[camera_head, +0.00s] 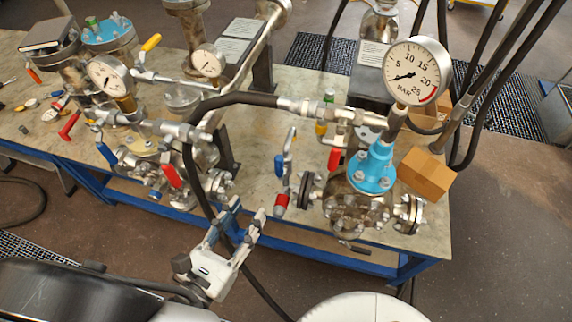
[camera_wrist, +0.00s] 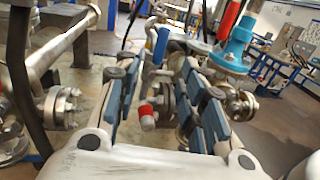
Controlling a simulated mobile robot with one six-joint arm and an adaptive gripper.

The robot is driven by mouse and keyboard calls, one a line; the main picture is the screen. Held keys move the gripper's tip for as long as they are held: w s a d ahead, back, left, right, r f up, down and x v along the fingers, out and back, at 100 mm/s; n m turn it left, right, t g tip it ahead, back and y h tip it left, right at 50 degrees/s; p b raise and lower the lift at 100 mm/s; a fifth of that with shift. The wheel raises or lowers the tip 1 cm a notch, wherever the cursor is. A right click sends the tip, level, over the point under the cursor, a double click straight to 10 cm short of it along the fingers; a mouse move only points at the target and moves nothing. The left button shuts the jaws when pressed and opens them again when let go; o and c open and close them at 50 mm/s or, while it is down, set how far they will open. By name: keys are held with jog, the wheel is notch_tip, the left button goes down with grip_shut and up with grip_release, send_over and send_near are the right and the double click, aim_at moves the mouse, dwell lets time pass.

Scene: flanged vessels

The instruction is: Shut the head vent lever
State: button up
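My gripper (camera_head: 245,214) is open and empty in the head view, in front of the bench edge, between the two flanged assemblies. In the wrist view its fingers (camera_wrist: 156,68) stand wide apart. Beyond and between them show a blue lever (camera_wrist: 162,45) and a red cap (camera_wrist: 147,117). In the head view this upright blue lever (camera_head: 280,165) and red cap (camera_head: 281,200) are left of the right vessel (camera_head: 355,208). A red lever (camera_head: 335,160) hangs beside that vessel's blue head (camera_head: 371,170). No label shows which lever is the head vent.
A large pressure gauge (camera_head: 416,71) rises above the blue head. A black hose (camera_head: 190,165) hangs behind my gripper. The left assembly has a red lever (camera_head: 172,176) and a blue lever (camera_head: 107,154). A cardboard box (camera_head: 425,174) sits at the bench's right edge.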

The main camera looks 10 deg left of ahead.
aim_at(277, 168)
jog(key=b+x, duration=0.1)
jog(key=x, duration=1.3)
jog(key=shift+w+d+b, duration=0.15)
jog(key=shift+w+b, duration=0.15)
jog(key=shift+b, duration=0.1)
jog(key=shift+c, duration=0.3)
grip_shut()
